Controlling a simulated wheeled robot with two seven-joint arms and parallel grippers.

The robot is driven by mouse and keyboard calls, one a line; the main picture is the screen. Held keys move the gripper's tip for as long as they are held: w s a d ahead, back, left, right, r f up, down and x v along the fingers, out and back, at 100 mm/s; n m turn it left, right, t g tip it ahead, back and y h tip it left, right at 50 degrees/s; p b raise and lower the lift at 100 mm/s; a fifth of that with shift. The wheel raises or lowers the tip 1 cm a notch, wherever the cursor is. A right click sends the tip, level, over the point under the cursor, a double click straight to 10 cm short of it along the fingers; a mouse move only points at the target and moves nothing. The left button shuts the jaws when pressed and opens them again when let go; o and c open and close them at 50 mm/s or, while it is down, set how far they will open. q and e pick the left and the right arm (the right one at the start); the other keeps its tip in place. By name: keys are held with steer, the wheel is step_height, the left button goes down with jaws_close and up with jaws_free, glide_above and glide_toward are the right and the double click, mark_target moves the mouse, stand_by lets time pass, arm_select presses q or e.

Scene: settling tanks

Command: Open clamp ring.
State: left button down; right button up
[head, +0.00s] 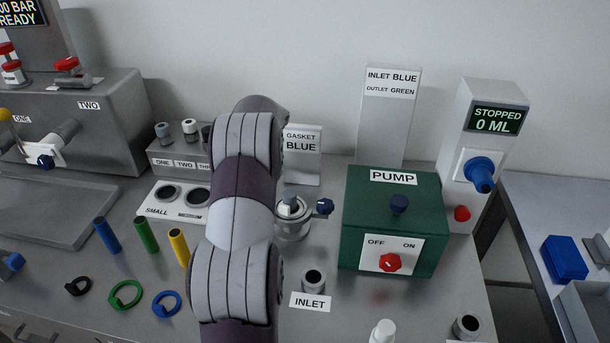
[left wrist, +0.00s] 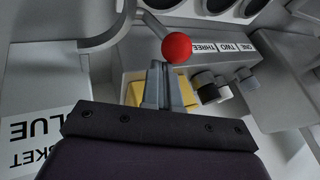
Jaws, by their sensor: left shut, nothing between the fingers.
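My left arm covers the middle of the head view, and its gripper is hidden there. In the left wrist view my left gripper (left wrist: 163,68) is shut and empty. Its fingertips are beside a red ball knob (left wrist: 176,48) on a grey metal lever; I cannot tell whether they touch. The lever meets a curved grey metal piece (left wrist: 105,38), possibly the clamp ring. In the head view a round metal fitting (head: 292,215) with a blue knob (head: 324,207) stands right of my arm, partly hidden. My right gripper is not in view.
The GASKET BLUE sign (head: 302,150) stands behind the fitting. The green pump box (head: 393,228) is to its right, and the INLET port (head: 313,282) is in front. The ONE TWO THREE block (head: 165,157) and the sizing plate (head: 165,211) are left of my arm.

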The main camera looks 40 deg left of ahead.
arm_select(q)
steer(key=shift+s+a+b, duration=0.25)
steer(key=shift+s, duration=0.35)
steer(key=shift+s+a+b, duration=0.2)
steer(key=shift+s, duration=0.35)
steer(key=v, duration=1.2)
steer(key=shift+d+r+b, duration=0.2)
steer(key=shift+r+b, duration=0.05)
steer(key=shift+b, duration=0.15)
